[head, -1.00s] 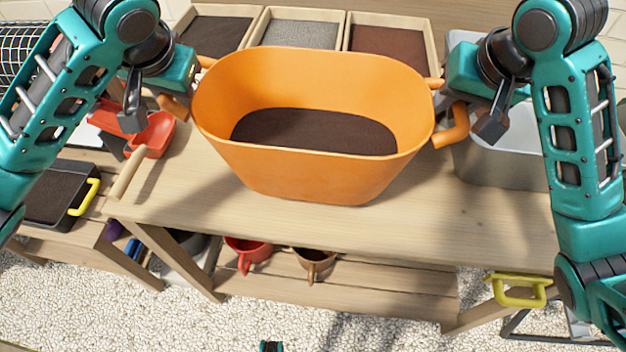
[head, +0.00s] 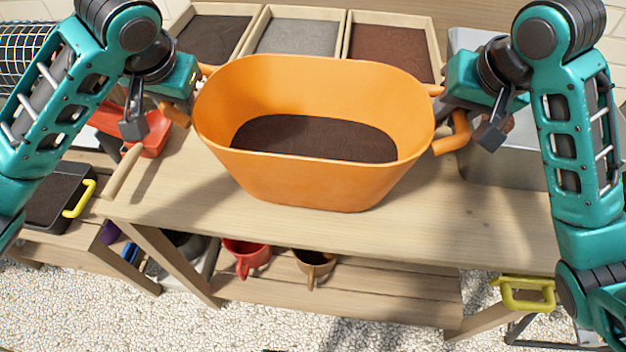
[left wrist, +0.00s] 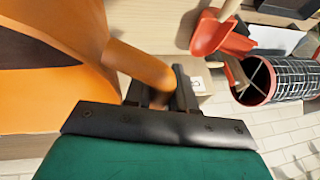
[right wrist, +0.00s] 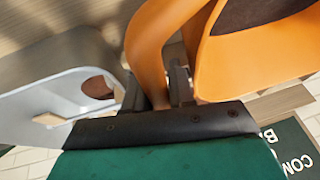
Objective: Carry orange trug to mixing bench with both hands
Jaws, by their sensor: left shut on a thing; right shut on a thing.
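The orange trug (head: 312,185) is a wide oval tub with dark soil (head: 315,138) inside. It is upright and level over the wooden bench (head: 430,225); I cannot tell whether its base touches the top. My left gripper (head: 182,100) is shut on the left looped handle, which also shows in the left wrist view (left wrist: 140,65). My right gripper (head: 455,115) is shut on the right looped handle, which also shows in the right wrist view (right wrist: 146,50). The fingertips are partly hidden by the handles and wrists.
Wooden trays of dark soil (head: 215,38), grey gravel (head: 298,38) and reddish material (head: 388,50) stand behind the trug. A red scoop (head: 155,135) lies at left and a metal bin (head: 490,170) stands at right. The bench front is clear.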

